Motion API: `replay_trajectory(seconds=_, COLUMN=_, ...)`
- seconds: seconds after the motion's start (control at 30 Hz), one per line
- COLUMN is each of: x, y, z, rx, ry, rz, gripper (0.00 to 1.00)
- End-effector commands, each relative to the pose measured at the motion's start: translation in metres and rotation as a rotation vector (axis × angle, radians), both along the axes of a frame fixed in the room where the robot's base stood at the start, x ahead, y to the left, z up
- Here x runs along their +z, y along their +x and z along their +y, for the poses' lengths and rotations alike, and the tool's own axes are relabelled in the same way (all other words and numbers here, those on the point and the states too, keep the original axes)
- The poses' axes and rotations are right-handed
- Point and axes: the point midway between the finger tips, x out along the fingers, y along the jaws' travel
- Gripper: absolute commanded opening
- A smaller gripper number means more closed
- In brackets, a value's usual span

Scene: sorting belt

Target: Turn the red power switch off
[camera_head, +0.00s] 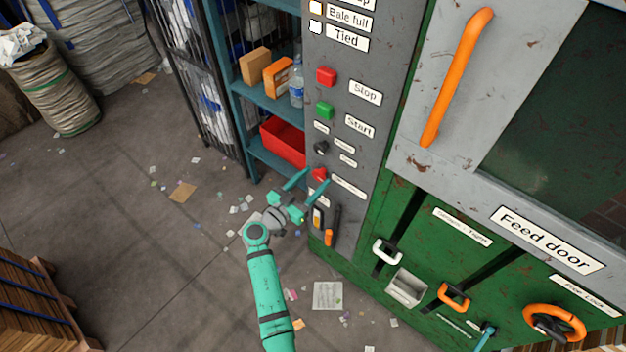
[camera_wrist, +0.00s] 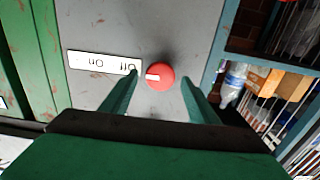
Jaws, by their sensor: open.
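The red power switch (camera_head: 319,174) is a round red knob on the grey control panel (camera_head: 345,220), low on its face. In the wrist view the red knob (camera_wrist: 160,76) shows a white pointer mark directed to the left, toward an upside-down label (camera_wrist: 104,63) reading "Off" and "On". My gripper (camera_head: 306,182) is open at the panel. In the wrist view its two green fingers (camera_wrist: 159,92) stand on either side of the knob, with visible gaps. I cannot tell how far the fingertips are from the panel.
Above the switch are a small black knob (camera_head: 320,147), a green start button (camera_head: 325,110) and a red stop button (camera_head: 326,76). A shelf with a red bin (camera_head: 283,142) stands left of the panel.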

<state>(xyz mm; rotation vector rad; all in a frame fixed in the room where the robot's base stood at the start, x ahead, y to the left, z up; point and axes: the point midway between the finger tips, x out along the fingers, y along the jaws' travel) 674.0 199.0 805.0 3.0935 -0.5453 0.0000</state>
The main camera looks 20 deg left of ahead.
Motion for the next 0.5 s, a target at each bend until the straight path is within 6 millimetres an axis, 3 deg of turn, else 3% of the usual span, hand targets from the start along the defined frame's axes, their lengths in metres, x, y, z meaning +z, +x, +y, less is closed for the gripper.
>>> replay_trajectory(seconds=0.23, x=0.0001, y=0.0004, z=0.0, rx=0.0, ry=0.0, rz=0.0, gripper=0.53)
replay_trajectory(seconds=0.4, x=0.0001, y=0.0004, z=0.0001, rx=0.001, ry=0.0, rz=0.0, gripper=0.15)
replay_trajectory(seconds=0.5, x=0.0001, y=0.0003, z=0.0001, rx=0.001, ry=0.0, rz=0.0, gripper=0.15)
